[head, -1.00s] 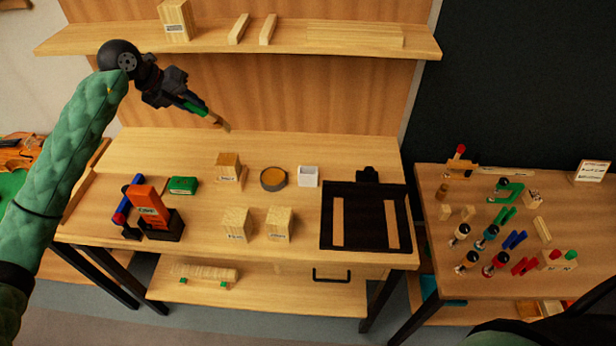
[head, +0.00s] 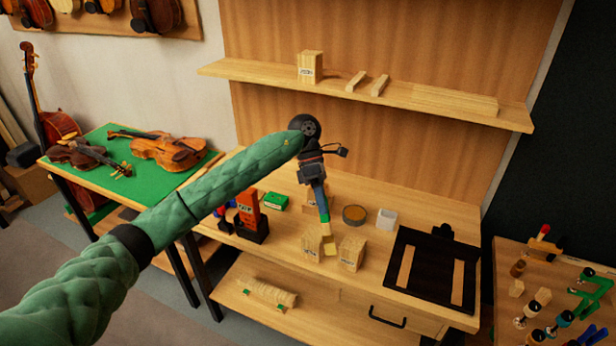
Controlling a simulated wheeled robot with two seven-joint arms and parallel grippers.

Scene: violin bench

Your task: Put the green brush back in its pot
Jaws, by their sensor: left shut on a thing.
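My left gripper (head: 319,192) points down over the bench and is shut on the green brush (head: 323,213). The brush hangs with its pale tip down, and the tip overlaps the right side of the front left wooden pot (head: 311,244) in the head view. I cannot tell whether the tip is above, in front of or touching that pot. A second wooden pot (head: 351,253) stands just to its right. Both have small labels, too small to read. A third pot, further back, is mostly hidden behind my gripper. My right gripper is not in view.
A round tin (head: 354,214) and a white box (head: 387,219) stand behind the pots. A black tray (head: 432,270) lies to the right. A green box (head: 276,202) and an orange item (head: 248,208) in a black holder stand to the left. A shelf (head: 430,99) runs above.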

